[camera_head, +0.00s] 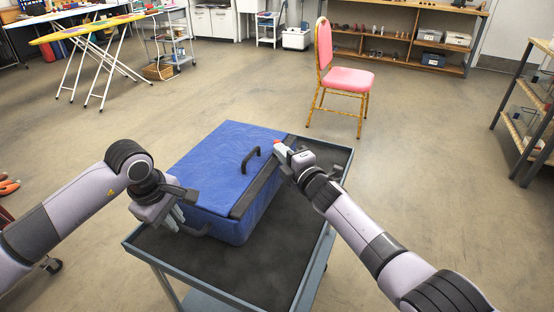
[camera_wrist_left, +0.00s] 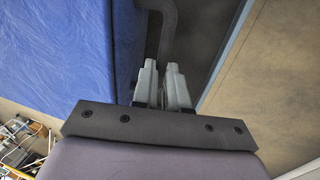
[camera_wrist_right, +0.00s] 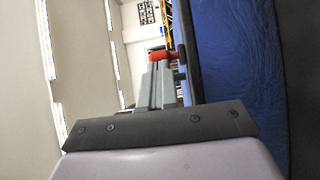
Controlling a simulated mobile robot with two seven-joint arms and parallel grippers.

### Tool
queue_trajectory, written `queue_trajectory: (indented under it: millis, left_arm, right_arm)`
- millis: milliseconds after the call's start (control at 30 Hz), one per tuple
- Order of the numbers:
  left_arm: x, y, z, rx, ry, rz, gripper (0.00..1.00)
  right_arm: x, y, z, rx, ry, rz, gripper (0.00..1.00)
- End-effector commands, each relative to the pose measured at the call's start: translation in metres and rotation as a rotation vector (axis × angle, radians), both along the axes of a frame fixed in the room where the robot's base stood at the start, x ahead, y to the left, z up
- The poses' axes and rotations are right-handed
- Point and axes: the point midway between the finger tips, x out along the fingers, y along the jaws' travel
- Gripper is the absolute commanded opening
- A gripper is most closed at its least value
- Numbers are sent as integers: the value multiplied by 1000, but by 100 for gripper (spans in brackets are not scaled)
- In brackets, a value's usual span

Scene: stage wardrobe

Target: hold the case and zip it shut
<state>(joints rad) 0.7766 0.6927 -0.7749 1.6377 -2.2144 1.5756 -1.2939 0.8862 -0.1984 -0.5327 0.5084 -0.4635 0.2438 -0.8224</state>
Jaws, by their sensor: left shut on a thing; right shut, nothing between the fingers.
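The blue case (camera_head: 222,158) lies on the cart with its lid down and a dark band (camera_head: 256,190) along its right edge. A black handle (camera_head: 257,158) is on its lid. My left gripper (camera_head: 176,218) is shut on the dark side handle (camera_wrist_left: 168,28) at the case's near left end. My right gripper (camera_head: 283,150) is shut and empty at the case's far right corner. A small red piece (camera_wrist_right: 161,56), perhaps the zip pull, is right at its fingertips; it also shows in the head view (camera_head: 277,142). Whether they touch is unclear.
The cart (camera_head: 275,270) has a dark top with a raised grey rim and bare room at its near side. A pink chair (camera_head: 345,77) stands behind it. Shelves (camera_head: 528,110) stand at the right. An ironing board (camera_head: 85,30) is far left. The floor between is clear.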

Motion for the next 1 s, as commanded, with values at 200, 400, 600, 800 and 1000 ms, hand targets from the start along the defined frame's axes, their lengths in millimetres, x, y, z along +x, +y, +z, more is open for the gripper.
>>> queue_trajectory:
  millis: [200, 400, 600, 800, 1000]
  left_arm:
    - [-1, 0, -1, 1, 5, -3, 0]
    - [-1, 0, -1, 1, 5, -3, 0]
    - [-1, 0, -1, 1, 5, -3, 0]
    - [-1, 0, -1, 1, 5, -3, 0]
    - [-1, 0, -1, 1, 5, -3, 0]
  right_arm:
    - [4, -1, 1, 2, 1, 2, 0]
    - [4, -1, 0, 2, 1, 2, 0]
    - [3, 0, 0, 2, 1, 3, 0]
    - [-1, -1, 0, 1, 1, 2, 0]
    - [-12, 1, 0, 0, 0, 2, 0]
